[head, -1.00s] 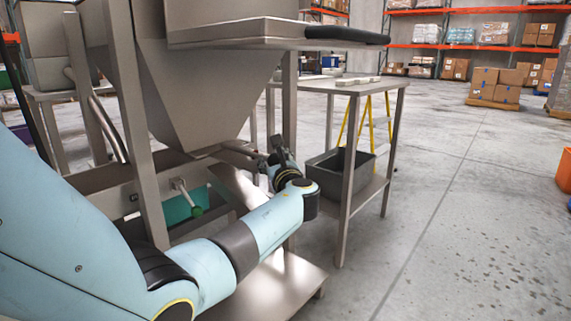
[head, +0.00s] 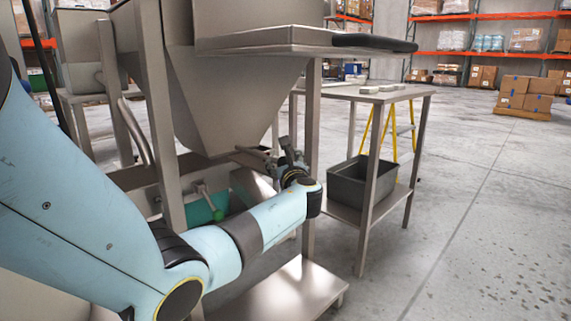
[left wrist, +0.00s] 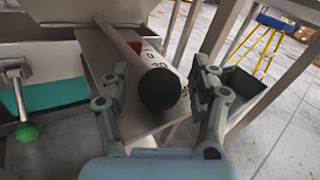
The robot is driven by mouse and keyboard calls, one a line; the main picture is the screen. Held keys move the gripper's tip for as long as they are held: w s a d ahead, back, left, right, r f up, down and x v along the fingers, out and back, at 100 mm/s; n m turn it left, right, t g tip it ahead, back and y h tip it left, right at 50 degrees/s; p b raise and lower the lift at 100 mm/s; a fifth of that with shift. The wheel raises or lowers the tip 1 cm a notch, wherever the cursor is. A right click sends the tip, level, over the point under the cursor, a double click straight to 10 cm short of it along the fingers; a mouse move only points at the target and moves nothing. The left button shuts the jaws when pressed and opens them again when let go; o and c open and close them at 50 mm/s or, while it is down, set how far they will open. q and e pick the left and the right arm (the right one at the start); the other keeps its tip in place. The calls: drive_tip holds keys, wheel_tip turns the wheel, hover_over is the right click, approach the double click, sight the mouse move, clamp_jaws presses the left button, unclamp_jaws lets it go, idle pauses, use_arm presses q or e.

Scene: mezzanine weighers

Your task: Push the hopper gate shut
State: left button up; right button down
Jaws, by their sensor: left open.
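The grey steel hopper (head: 240,95) narrows downward on its frame. A rod handle (left wrist: 125,45) ending in a black round knob (left wrist: 160,90) extends from under it toward my left wrist camera. A flat plate with scale markings (left wrist: 152,55) and a red patch lies beside the rod. My left gripper (head: 286,152) is at the rod's outer end, below the hopper. In the left wrist view its two fingers (left wrist: 160,80) are spread on either side of the knob. Whether they touch it I cannot tell. How far the gate is open is hidden. My right gripper is not in view.
A lever with a green knob (left wrist: 27,131) hangs left of the rod, by a teal bin (left wrist: 58,94). A hopper leg (head: 311,150) stands close right of my gripper. A side table (head: 370,95) with a grey tub (head: 350,183) is farther right. Open floor lies beyond.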

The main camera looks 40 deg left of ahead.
use_arm(q)
drive_tip(key=v, duration=1.2)
